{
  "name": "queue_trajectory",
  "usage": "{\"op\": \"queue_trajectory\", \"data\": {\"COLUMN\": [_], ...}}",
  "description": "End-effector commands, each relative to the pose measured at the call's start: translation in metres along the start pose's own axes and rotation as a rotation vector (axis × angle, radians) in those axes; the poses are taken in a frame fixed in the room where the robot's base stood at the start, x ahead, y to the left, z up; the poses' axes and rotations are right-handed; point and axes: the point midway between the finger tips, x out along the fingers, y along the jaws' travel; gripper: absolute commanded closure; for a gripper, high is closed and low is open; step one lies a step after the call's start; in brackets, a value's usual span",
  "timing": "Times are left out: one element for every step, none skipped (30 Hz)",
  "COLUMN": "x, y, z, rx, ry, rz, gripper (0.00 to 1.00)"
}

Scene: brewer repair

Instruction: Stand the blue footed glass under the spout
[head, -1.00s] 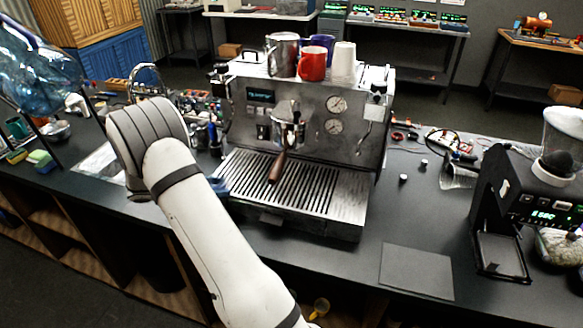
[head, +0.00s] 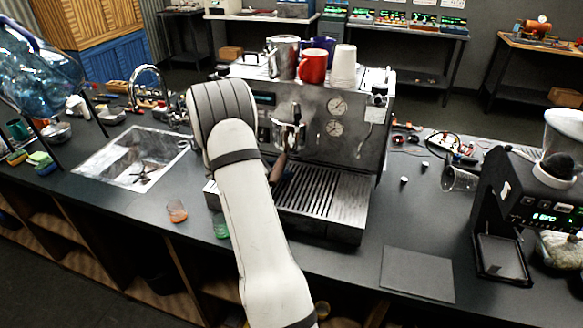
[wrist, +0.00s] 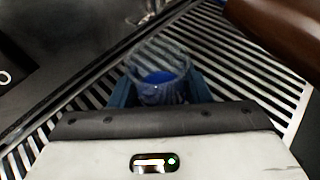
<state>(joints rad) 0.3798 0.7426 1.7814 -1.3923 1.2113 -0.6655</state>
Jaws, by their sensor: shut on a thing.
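The blue footed glass (wrist: 158,60) is clear with a blue patch inside and shows in the wrist view. My gripper (wrist: 160,92) is shut on it, a dark blue finger on each side. Slats of the drip tray (wrist: 235,70) show around and behind the glass; I cannot tell whether it touches them. A brown portafilter handle (wrist: 285,25) is at the upper right there. In the head view my arm hides the gripper and glass. The portafilter (head: 290,132) hangs on the espresso machine (head: 350,155) above the drip tray (head: 325,200); its spout is not clear.
Red (head: 312,65) and steel (head: 281,58) vessels and white cups (head: 344,68) stand on the machine. An orange cup (head: 177,211) and a green cup (head: 220,226) stand left of the tray. A grinder (head: 510,210) is at right.

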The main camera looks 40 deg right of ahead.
Motion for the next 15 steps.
{"op": "queue_trajectory", "data": {"x": [0.008, 0.012, 0.019, 0.024, 0.029, 0.034, 0.035, 0.035, 0.035, 0.035, 0.034, 0.034, 0.034, 0.034, 0.034], "y": [-0.001, -0.001, -0.001, -0.001, -0.001, -0.001, -0.001, 0.000, 0.000, 0.000, 0.000, 0.000, 0.000, 0.000, 0.000], "z": [0.004, 0.005, 0.008, 0.010, 0.012, 0.014, 0.011, 0.008, 0.007, 0.008, 0.008, 0.008, 0.008, 0.008, 0.008], "rx": [0.002, 0.002, 0.002, 0.002, 0.002, 0.002, 0.000, -0.001, 0.000, 0.001, 0.001, 0.001, 0.001, 0.001, 0.001], "ry": [0.000, 0.000, 0.000, 0.000, 0.000, 0.000, 0.000, 0.000, -0.001, -0.001, -0.001, -0.001, -0.001, -0.001, -0.001], "rz": [-0.004, -0.004, -0.004, -0.004, -0.004, -0.004, -0.003, -0.001, -0.001, -0.001, -0.001, -0.001, -0.001, -0.001, -0.001], "gripper": [0.84, 0.84, 0.84, 0.84, 0.84, 0.84, 0.84, 0.84, 0.84, 0.84, 0.84, 0.84, 0.84, 0.84, 0.84]}}
